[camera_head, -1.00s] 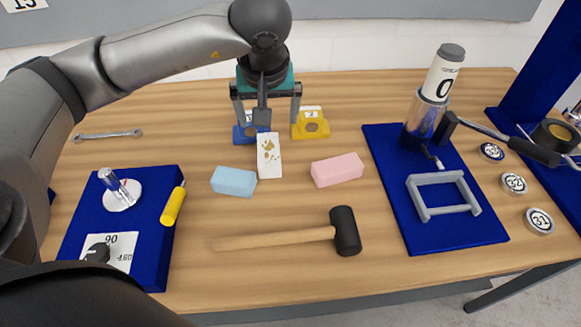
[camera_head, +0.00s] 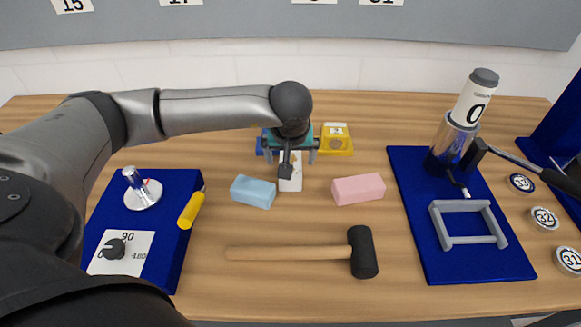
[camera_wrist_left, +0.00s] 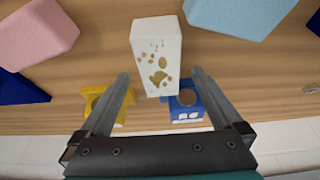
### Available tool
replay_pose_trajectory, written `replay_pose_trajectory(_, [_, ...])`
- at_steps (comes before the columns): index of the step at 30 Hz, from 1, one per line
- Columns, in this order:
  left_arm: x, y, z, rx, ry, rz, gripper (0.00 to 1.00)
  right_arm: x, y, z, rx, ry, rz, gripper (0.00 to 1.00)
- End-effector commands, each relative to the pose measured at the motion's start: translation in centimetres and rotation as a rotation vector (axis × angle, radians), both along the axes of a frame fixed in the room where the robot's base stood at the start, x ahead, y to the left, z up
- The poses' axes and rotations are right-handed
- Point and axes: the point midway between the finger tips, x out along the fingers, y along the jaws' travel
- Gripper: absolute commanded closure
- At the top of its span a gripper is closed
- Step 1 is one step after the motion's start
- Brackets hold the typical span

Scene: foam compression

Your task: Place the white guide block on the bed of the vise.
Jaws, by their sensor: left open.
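The white block (camera_head: 290,182) with brown-gold spots lies on the table between and in front of the blue and yellow pieces. My left gripper (camera_head: 290,158) points down over its far end, hiding that part. In the left wrist view the open fingers (camera_wrist_left: 159,76) straddle the near end of the white block (camera_wrist_left: 157,45), with a gap on each side; whether they are at its height is unclear. No part is clearly marked as the vise. A grey frame (camera_head: 436,222) and a stand with a cylinder (camera_head: 470,105) marked 0 are on the right blue board (camera_head: 470,267).
A yellow piece (camera_head: 337,141) and a blue piece (camera_wrist_left: 186,102) stand close by the gripper. A light blue foam block (camera_head: 253,192) and a pink one (camera_head: 358,189) flank the white block. A mallet (camera_head: 300,253) lies in front. The left blue box (camera_head: 178,240) carries a dial.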

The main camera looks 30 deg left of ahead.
Motion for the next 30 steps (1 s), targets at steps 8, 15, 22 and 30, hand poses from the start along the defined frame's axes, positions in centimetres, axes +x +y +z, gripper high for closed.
replay_pose_trajectory(8, [0.8,0.5,-2.7,0.000,0.000,0.001,0.00,0.0,-0.2,-0.3,-0.002,0.001,-0.003,0.50])
replay_pose_trajectory(15, [0.8,0.5,-2.7,0.000,-0.001,0.000,0.00,0.0,-0.2,-0.3,-0.002,0.001,-0.003,0.50])
replay_pose_trajectory(22, [0.8,0.5,-2.8,-0.001,-0.001,0.001,0.00,0.0,-0.2,-0.5,-0.002,0.002,-0.003,0.50])
replay_pose_trajectory(30, [0.8,0.5,-3.2,0.000,0.000,0.001,0.00,-0.1,-0.1,-0.9,-0.002,0.002,-0.002,0.50])
